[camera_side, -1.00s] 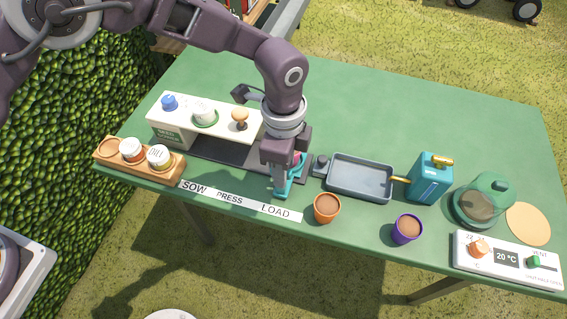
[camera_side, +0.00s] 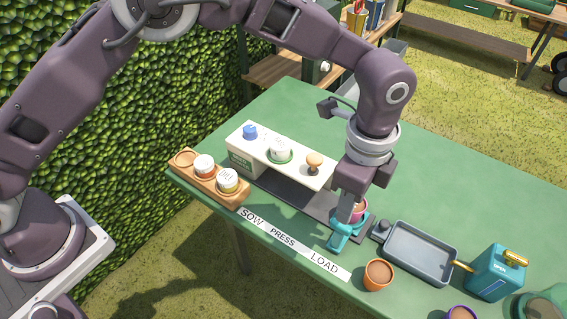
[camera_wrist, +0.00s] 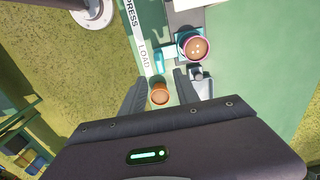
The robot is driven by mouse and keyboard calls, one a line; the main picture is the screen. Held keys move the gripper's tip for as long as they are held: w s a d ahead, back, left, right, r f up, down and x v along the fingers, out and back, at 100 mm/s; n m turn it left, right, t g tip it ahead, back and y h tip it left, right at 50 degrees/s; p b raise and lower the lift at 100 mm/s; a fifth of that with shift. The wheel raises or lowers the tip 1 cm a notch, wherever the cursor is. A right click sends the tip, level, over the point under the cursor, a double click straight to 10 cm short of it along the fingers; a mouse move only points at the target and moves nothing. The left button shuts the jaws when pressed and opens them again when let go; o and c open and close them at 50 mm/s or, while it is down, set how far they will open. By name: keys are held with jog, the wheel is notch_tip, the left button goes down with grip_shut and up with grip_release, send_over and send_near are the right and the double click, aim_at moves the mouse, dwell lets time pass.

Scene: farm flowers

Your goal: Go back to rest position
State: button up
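My gripper (camera_side: 350,212) points down over the LOAD end of the seed station. In the wrist view its two dark fingers (camera_wrist: 161,82) stand apart with nothing held between them. A pink-purple pot (camera_side: 361,210) sits at the teal fixture (camera_side: 341,241), partly hidden by my fingers in the side view. In the wrist view this pot (camera_wrist: 195,46) shows beyond the fingers, with pale dots on its soil. An orange pot (camera_side: 378,275) stands on the table to the right of the LOAD label; it shows between the fingers in the wrist view (camera_wrist: 160,93), below them.
The white station (camera_side: 243,160) with knobs stands left of my gripper. A wooden rack (camera_side: 207,190) holds labelled jars at the far left. A grey tray (camera_side: 420,252) and a teal can (camera_side: 495,272) stand to the right. The green table behind (camera_side: 440,170) is clear.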

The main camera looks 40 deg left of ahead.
jog(key=s+a+r+n+t, duration=0.25)
jog(key=a+r+n, duration=0.45)
jog(key=a+r, duration=0.95)
jog(key=s+a+r+n+t, duration=0.1)
jog(key=s+a+n, duration=0.4)
jog(key=s+a, duration=0.2)
jog(key=s+a+r+n+t, duration=0.1)
jog(key=s+a+n, duration=0.5)
jog(key=s, duration=0.6)
jog(key=shift+a+t, duration=0.45)
jog(key=shift+t, duration=0.1)
jog(key=shift+r, duration=0.15)
